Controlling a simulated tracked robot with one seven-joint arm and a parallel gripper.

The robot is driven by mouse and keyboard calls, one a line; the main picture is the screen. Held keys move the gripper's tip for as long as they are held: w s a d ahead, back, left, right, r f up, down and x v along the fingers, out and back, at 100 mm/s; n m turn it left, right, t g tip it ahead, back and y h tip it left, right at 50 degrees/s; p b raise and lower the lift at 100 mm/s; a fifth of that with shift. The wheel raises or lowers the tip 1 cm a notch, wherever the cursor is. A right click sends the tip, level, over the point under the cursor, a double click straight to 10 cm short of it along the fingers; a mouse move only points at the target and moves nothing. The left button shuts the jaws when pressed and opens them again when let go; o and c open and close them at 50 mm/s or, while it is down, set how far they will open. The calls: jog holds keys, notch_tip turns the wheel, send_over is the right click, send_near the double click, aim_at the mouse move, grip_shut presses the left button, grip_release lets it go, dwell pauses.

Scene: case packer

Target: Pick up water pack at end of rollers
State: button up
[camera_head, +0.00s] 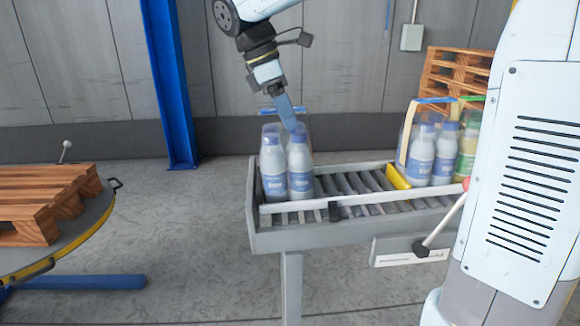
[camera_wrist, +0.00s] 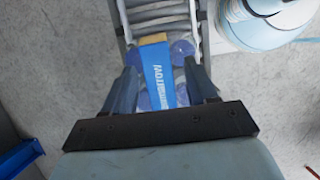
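The water pack (camera_head: 286,175) is a wrapped group of white bottles with blue caps and labels. It stands upright at the left end of the rollers (camera_head: 355,187). A blue carry strap (camera_wrist: 160,75) with white lettering runs across its top in the wrist view. My gripper (camera_head: 290,124) points down at the top of the pack. In the wrist view my gripper (camera_wrist: 161,72) has its two fingers apart, one on each side of the strap, with gaps between. Whether the fingertips touch the wrap cannot be told.
Another group of bottles (camera_head: 421,155) stands farther right on the rollers, behind a yellow stop (camera_head: 397,176). A wooden pallet (camera_head: 45,199) lies on a round turntable (camera_head: 95,225) at the left. A blue post (camera_head: 168,90) stands behind. Floor between turntable and conveyor is clear.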

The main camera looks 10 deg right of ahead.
grip_shut()
dwell(0.3)
jog(key=shift+r, duration=0.15)
